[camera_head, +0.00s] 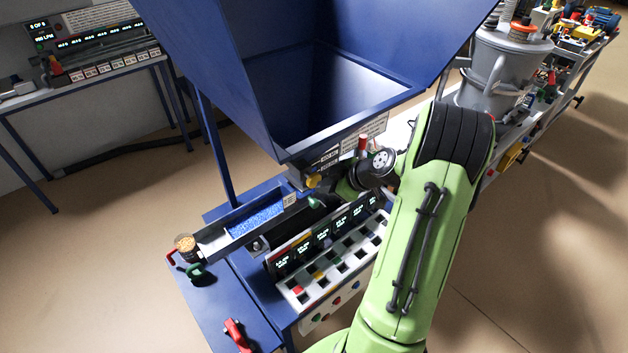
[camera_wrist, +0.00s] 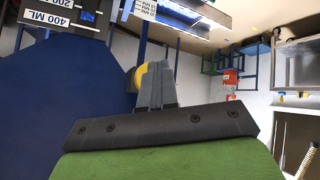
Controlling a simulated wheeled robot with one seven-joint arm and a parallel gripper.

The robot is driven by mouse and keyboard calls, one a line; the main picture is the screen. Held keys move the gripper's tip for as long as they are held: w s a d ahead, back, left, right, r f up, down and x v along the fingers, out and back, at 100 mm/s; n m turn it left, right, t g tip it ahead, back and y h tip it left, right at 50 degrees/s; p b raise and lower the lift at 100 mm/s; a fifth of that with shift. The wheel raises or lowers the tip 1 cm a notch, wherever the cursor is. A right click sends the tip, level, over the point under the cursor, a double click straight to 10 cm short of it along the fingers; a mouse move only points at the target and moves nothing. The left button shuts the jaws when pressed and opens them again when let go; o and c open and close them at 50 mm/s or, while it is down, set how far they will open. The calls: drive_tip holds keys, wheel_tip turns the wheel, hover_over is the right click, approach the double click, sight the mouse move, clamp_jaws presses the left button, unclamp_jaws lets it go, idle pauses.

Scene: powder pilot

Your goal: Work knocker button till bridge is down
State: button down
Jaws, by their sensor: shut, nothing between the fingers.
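The blue hopper (camera_head: 330,95) stands over the bench; I see bare, dark inner walls, and its bottom outlet is hidden, so I cannot see any bridge. A small yellow round part (camera_head: 313,181), perhaps the knocker button, is low under the hopper's front edge. It also shows in the wrist view (camera_wrist: 138,78), close against the left side of my gripper (camera_wrist: 157,70). My gripper is shut and empty; I cannot tell whether it touches the yellow part.
A tray of blue granules (camera_head: 257,220) lies below the hopper, with a cup of tan grains (camera_head: 186,243) at its left end. A panel of displays and coloured buttons (camera_head: 328,262) is in front. A red handle (camera_head: 238,336) stands on the blue bench.

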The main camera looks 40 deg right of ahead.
drive_tip(key=shift+w, duration=0.6)
idle(0.7)
drive_tip(key=shift+s+b, duration=1.35)
drive_tip(key=shift+s, duration=0.7)
drive_tip(key=s+b, duration=0.3)
drive_tip(key=s, duration=0.3)
drive_tip(key=shift+d, duration=0.1)
idle(3.8)
